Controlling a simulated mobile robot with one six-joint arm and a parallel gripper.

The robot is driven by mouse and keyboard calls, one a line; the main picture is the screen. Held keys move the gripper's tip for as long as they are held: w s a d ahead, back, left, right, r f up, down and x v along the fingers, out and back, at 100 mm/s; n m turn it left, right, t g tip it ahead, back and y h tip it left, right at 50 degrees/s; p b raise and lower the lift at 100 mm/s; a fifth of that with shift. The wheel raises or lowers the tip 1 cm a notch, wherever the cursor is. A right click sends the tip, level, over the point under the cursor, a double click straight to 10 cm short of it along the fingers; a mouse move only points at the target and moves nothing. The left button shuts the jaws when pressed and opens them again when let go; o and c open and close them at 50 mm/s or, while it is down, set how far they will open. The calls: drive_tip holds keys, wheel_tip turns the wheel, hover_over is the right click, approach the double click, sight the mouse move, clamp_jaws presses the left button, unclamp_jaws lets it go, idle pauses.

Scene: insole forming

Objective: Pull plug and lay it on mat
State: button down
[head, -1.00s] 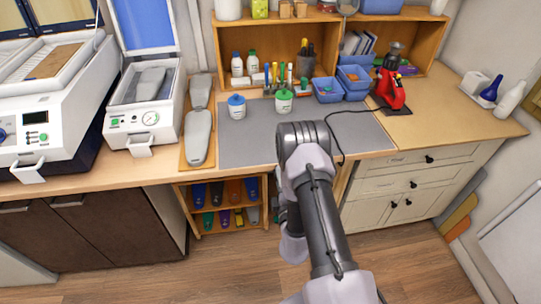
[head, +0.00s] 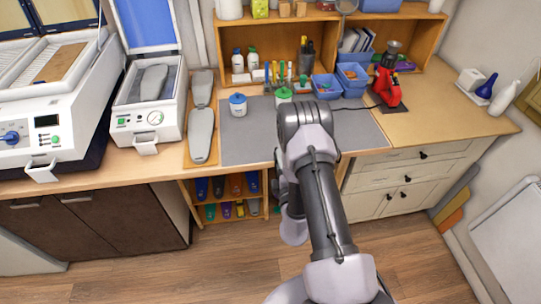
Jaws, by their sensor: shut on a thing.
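The grey mat (head: 245,145) lies flat on the workbench, its middle covered by my arm. A thin black cord (head: 356,109) runs left from the red hand tool (head: 388,88) and passes out of sight behind my arm. The plug is not visible. My arm rises from the lower right, bends above the front of the mat, and its lower links reach down before the bench front. My gripper is hidden behind these links, so its fingers and anything in them cannot be seen.
On the mat stand a blue-lidded jar (head: 238,104) and a green-lidded jar (head: 283,95). Blue bins (head: 327,87) stand behind. Grey insole forms (head: 201,135) lie left of the mat. Below the bench is an open shelf (head: 228,212) of coloured insoles. The mat's left front is clear.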

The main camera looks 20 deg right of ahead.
drive_tip(key=w+d, duration=0.5)
drive_tip(key=w+d+b, duration=0.1)
drive_tip(key=w+d, duration=0.5)
drive_tip(key=shift+w, duration=0.3)
drive_tip(key=shift+w+d+b, duration=0.3)
drive_tip(key=shift+w+d, duration=0.15)
drive_tip(key=shift+w, duration=0.05)
drive_tip(key=shift+f+b, duration=1.45)
drive_tip(key=shift+f, duration=0.25)
drive_tip(key=c, duration=1.1)
unclamp_jaws()
drive_tip(key=o, duration=0.8)
drive_tip(key=shift+s+r, duration=0.1)
